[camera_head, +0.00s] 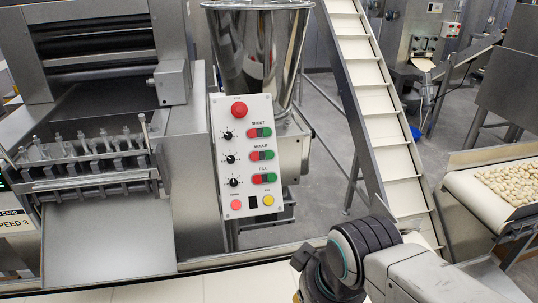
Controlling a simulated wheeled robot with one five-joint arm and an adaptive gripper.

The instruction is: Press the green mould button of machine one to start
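A light grey control panel (244,194) faces me on a post left of the picture's middle. Its rows are labelled sheet, mould and fill, each with a dial and a red and green button pair.
A red mushroom button (239,110) sits at the panel's top. A steel hopper (258,45) and inclined conveyor (374,105) stand behind. A roller machine (95,50) stands left. A belt with filled pasta (508,184) lies right. A pale belt (215,288) runs along the bottom.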

